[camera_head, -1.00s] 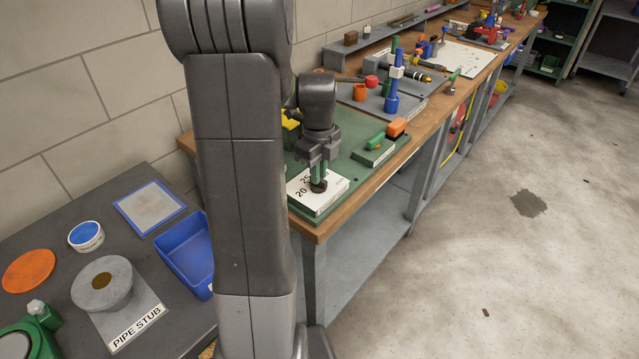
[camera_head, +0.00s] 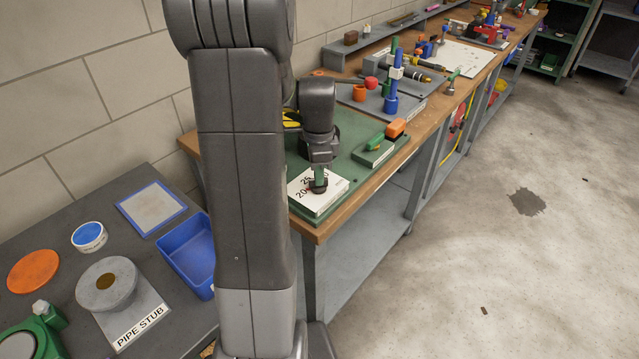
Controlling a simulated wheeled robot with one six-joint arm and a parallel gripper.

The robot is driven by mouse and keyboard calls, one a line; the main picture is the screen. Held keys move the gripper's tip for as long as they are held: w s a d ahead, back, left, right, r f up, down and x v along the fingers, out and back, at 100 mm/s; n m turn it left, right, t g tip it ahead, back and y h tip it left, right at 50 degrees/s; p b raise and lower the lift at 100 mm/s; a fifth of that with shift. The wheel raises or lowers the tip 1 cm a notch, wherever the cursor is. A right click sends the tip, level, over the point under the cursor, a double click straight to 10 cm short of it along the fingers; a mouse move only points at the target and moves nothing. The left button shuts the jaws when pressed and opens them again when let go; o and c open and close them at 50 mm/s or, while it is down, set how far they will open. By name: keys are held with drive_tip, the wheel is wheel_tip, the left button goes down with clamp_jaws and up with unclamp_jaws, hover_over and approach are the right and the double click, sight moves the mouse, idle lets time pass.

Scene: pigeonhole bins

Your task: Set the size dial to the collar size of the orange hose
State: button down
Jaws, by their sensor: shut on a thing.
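The size dial is a white plate (camera_head: 333,190) on the near end of the green bench mat, with the numbers 20 and 25 partly visible. Its dark knob (camera_head: 318,188) stands on the plate. The fingers and wrist hide part of the plate, so I cannot read the dial's setting. I cannot pick out the orange hose or its collar for certain.
A green block (camera_head: 373,155) with green and orange parts lies right of the dial. A blue post (camera_head: 391,104) and an orange cup (camera_head: 360,93) stand farther back. At left, a grey table holds a blue bin (camera_head: 186,252) and the pipe stub (camera_head: 104,285).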

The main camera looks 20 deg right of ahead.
drive_tip(key=shift+n, duration=0.4)
drive_tip(key=c, duration=1.7)
unclamp_jaws()
drive_tip(key=shift+r+p, duration=1.3)
drive_tip(key=shift+r, duration=0.25)
wheel_tip(320, 180, up, 14)
drive_tip(key=shift+f+b, duration=0.15)
drive_tip(key=shift+b, duration=0.15)
drive_tip(key=shift+f, duration=0.1)
